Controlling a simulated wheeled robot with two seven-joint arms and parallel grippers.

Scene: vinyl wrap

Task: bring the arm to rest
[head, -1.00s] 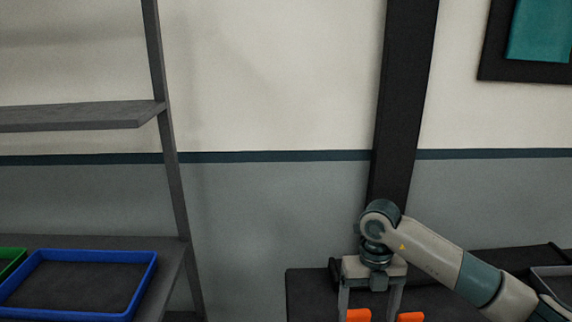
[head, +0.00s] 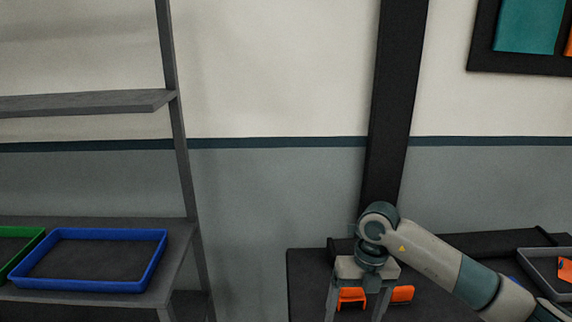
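My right arm comes in from the lower right, and its gripper (head: 355,306) points down over the dark table (head: 305,285). Its two fingers are set well apart, so it looks open; the tips run to the bottom edge of the picture. An orange item (head: 351,296) shows between the fingers and another orange item (head: 402,294) shows just right of them. Both seem to be on the table behind the gripper, and I see no grip on either. My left gripper is not in view.
A grey shelf rack (head: 185,215) stands at left, with a blue tray (head: 152,272) and a green tray (head: 18,262) on its lower shelf. A grey tray (head: 540,262) with an orange item (head: 566,268) is at the table's right. A dark roll (head: 460,243) lies along the back.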

